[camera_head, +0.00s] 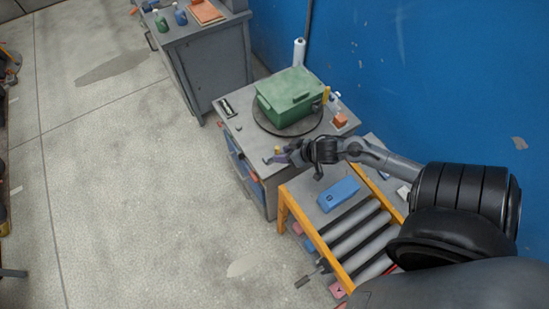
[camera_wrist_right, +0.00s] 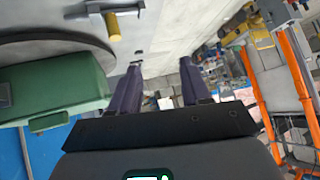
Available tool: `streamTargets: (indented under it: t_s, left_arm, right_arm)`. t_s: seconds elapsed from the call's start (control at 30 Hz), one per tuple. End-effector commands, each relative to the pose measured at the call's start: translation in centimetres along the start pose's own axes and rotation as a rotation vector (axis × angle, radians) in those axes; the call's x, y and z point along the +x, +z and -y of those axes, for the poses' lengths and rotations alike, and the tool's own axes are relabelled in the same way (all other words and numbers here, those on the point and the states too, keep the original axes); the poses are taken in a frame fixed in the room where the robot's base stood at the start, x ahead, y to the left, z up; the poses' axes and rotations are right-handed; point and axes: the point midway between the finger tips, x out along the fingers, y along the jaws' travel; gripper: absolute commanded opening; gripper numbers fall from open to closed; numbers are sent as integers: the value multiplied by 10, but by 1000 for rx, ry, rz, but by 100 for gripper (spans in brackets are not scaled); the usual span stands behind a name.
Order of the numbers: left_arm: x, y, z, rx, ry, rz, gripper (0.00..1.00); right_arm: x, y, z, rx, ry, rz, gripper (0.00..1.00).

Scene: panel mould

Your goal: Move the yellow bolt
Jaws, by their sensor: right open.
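In the right wrist view a yellow bolt-like piece (camera_wrist_right: 113,27) shows at the upper left, beyond and left of the fingers, by a grey bar. My right gripper is open there (camera_wrist_right: 160,78), with nothing between its two purple-grey fingers. Whether the piece touches a finger is unclear. My left gripper is not in view.
A green box (camera_head: 290,97) sits on a round turntable (camera_head: 262,123) on the workbench. Another yellow upright piece (camera_head: 326,94) stands beside it. An orange-framed roller stand (camera_head: 318,238) holds a blue case (camera_head: 338,194). A blue wall (camera_head: 440,70) is behind; the floor at left is open.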

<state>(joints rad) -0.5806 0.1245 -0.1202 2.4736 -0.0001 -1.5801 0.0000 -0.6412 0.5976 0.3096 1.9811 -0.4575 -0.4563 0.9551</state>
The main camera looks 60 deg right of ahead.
Motion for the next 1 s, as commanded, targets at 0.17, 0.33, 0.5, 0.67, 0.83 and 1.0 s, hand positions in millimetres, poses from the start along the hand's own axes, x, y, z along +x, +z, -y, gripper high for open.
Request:
streamTargets:
  t_s: [0.17,0.33,0.5,0.67,0.83,1.0]
  left_arm:
    - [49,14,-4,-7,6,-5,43]
    - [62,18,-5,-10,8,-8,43]
    - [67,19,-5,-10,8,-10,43]
    - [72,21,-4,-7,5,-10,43]
    - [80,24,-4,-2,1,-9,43]
    - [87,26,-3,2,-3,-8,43]
  right_arm:
    - [28,14,-58,-88,73,9,47]
    - [36,16,-68,-122,86,9,47]
    - [45,19,-70,-123,87,10,47]
    - [65,18,-71,-125,88,9,47]
    - [92,19,-73,-124,88,9,47]
    - [118,19,-76,-123,88,9,47]
